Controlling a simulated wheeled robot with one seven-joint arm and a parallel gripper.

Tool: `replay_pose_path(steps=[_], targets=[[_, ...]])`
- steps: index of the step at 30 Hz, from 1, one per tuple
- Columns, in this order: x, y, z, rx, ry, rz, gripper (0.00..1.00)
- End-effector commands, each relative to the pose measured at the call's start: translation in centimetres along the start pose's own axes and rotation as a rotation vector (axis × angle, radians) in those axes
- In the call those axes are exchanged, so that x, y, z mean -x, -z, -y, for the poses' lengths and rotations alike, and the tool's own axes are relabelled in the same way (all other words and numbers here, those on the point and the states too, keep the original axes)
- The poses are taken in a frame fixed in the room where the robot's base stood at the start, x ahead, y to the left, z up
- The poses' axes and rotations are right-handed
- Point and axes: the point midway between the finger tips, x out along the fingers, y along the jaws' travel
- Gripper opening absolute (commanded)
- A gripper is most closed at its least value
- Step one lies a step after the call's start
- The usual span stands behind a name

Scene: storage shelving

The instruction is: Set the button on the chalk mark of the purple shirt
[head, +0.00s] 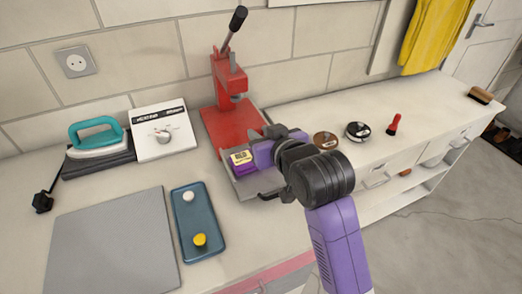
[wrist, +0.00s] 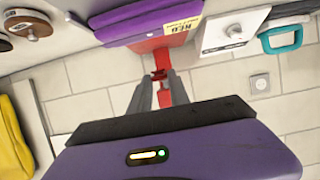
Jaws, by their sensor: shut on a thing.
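The purple shirt (head: 242,169) is a small folded bundle with a yellow label, on a grey plate (head: 250,187) in front of the red press. Its purple cloth also shows at the top of the wrist view (wrist: 150,22). My gripper (head: 264,160) is above the plate, just right of the label. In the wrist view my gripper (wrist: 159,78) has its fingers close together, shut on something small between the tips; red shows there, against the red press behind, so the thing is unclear.
The red press (head: 229,75) stands behind the plate. A blue tray (head: 183,222) holds a white round piece (head: 188,196) and a yellow one (head: 200,239). A teal iron (head: 95,137) and a white box (head: 163,130) stand left. Round tins (head: 357,131) lie right. A grey mat (head: 115,240) is bare.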

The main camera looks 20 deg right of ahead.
Motion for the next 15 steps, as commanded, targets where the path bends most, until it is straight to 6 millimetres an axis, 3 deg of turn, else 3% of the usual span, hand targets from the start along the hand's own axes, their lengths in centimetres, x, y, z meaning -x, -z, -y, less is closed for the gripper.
replay_pose_path(steps=[15], targets=[[-2.0, -4.8, 0.0, 0.000, 0.000, 0.000, 0.00]])
